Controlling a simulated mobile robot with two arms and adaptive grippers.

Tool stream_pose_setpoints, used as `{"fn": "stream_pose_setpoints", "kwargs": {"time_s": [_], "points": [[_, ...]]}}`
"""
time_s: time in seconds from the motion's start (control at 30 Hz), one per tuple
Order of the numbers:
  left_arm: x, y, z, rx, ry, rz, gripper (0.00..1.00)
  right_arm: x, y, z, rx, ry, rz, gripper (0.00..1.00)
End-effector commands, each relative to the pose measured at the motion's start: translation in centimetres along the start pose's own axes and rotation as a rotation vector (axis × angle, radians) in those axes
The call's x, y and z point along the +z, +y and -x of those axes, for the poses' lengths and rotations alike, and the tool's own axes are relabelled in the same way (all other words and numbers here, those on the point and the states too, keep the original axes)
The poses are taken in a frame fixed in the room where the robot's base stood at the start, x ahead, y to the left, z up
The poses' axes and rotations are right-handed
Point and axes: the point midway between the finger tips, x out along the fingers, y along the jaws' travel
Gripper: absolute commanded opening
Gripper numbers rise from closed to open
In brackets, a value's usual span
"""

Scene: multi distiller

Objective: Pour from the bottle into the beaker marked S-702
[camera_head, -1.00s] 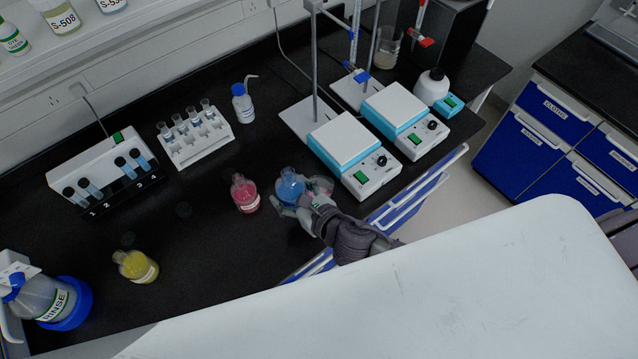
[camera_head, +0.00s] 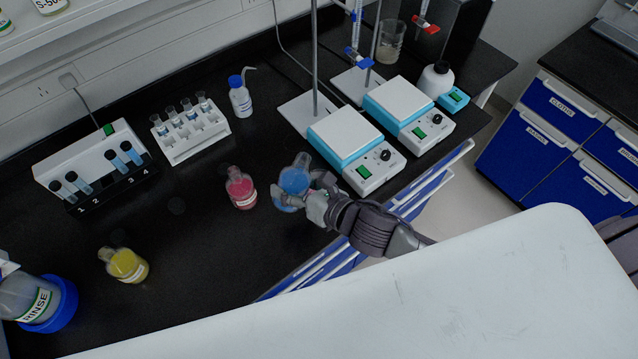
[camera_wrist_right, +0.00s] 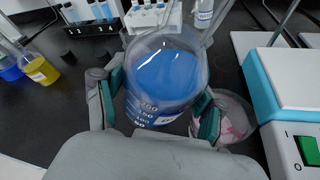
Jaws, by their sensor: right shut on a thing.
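My right gripper (camera_head: 306,194) is shut on a clear glass vessel of blue liquid (camera_head: 295,180), near the front edge of the black bench. In the right wrist view this vessel (camera_wrist_right: 165,75) sits between the green finger pads, with white graduation marks and a partly hidden label. A clear round vessel (camera_wrist_right: 232,115) with something pinkish in it shows behind the right finger in that view; I cannot tell what it is. A flask of red liquid (camera_head: 240,188) stands left of the held vessel. No S-702 marking is readable. My left gripper is not in view.
Two stirrer hotplates (camera_head: 355,145) (camera_head: 408,112) with stands are at right. A wash bottle (camera_head: 240,97), a tube rack (camera_head: 190,130) and a tube station (camera_head: 95,170) line the back.

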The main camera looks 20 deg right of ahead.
Motion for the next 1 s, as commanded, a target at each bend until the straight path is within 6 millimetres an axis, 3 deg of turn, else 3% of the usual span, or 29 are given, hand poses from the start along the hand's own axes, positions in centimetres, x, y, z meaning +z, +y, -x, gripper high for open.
{"fn": "stream_pose_setpoints", "kwargs": {"time_s": [0.17,0.47,0.7,1.0], "points": [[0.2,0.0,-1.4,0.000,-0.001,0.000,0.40,0.0,-0.3,0.0,0.036,-0.010,-0.080,0.13],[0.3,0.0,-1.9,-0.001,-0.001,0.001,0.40,1.6,-0.1,0.6,0.094,-0.020,-0.218,0.13],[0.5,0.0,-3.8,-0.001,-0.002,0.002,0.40,1.2,0.0,0.5,0.141,-0.028,-0.329,0.13],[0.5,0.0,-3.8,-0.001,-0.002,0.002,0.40,1.4,0.1,0.5,0.151,-0.030,-0.355,0.13]]}}
